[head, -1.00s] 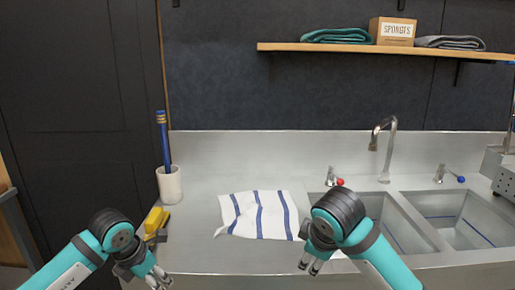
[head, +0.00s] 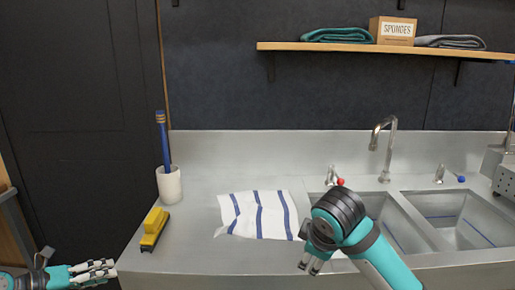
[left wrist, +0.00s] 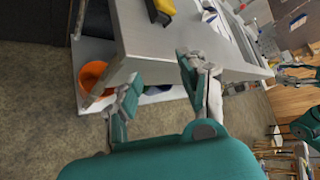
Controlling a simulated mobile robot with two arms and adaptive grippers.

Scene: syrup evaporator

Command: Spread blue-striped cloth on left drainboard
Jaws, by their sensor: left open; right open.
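The white cloth with blue stripes (head: 259,214) lies spread on the left drainboard (head: 196,240), left of the sink basins. Its lower left corner looks a little uneven. My left gripper (head: 112,272) is open and empty at the lower left, off the drainboard's left edge and apart from the cloth. In the left wrist view its open fingers (left wrist: 157,85) are beside the steel counter's edge. My right gripper (head: 310,268) is open near the counter's front, just right of the cloth. It hides a little of the area by the cloth's lower right corner.
A yellow brush (head: 154,228) lies at the drainboard's left edge, with a white cup (head: 169,185) holding a blue-handled item behind it. Two sink basins (head: 466,217) and a faucet (head: 385,145) are on the right. An orange bucket (left wrist: 93,76) sits below the counter.

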